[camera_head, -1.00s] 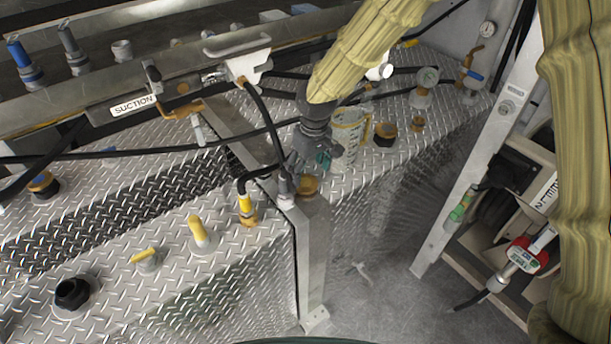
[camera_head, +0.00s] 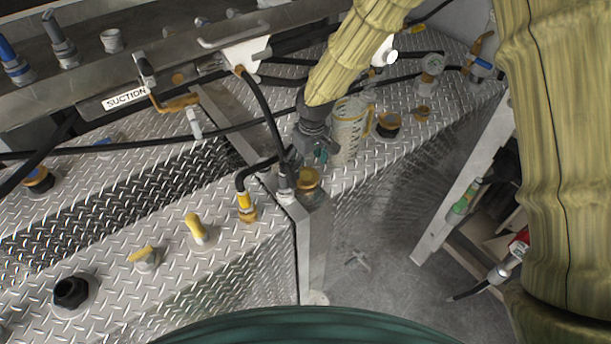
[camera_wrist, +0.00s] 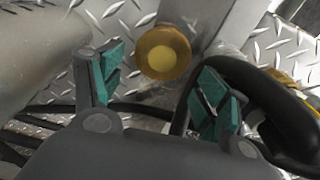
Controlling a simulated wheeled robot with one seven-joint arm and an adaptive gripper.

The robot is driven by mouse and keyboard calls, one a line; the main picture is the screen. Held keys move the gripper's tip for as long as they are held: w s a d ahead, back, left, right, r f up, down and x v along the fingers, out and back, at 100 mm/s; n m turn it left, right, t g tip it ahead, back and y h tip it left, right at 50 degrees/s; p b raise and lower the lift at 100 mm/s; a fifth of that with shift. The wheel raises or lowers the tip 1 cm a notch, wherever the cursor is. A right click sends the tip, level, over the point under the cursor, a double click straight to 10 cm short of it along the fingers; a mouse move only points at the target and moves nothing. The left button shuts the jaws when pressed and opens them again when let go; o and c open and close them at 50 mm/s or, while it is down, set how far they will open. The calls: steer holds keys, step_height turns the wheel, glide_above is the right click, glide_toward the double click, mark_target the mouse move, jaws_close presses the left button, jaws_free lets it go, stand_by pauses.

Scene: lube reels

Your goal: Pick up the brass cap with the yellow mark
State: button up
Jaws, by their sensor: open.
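The brass cap with a yellow round mark (camera_wrist: 163,53) shows in the wrist view, just beyond and between my open fingertips. It sits near a metal post top. In the head view the brass cap (camera_head: 308,180) is at the top of the post, just right of and below my gripper (camera_head: 305,160). In the wrist view my gripper (camera_wrist: 158,85) is open, its teal pads apart with nothing between them. The pads do not appear to touch the cap. In the head view the fingers are partly hidden by my wrist.
A black hose with a yellow and brass fitting (camera_head: 246,207) stands close left of the cap. A clear measuring jug (camera_head: 347,130) stands behind right. Another brown-and-black cap (camera_head: 387,125) is farther right. A yellow-handled valve (camera_head: 199,230) stands on the tread plate at left.

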mark_target(305, 175)
steer(key=shift+s+f+p, duration=0.15)
steer(key=shift+f+p, duration=0.2)
steer(key=shift+f, duration=0.05)
steer(key=shift+w+a+f+p, duration=0.1)
steer(key=shift+f+p, duration=0.35)
steer(key=shift+f, duration=0.65)
steer(key=shift+w+a+f+p, duration=0.1)
steer(key=shift+f+p, duration=0.35)
steer(key=shift+f, duration=0.65)
steer(key=c, duration=0.7)
steer(key=shift+r, duration=0.1)
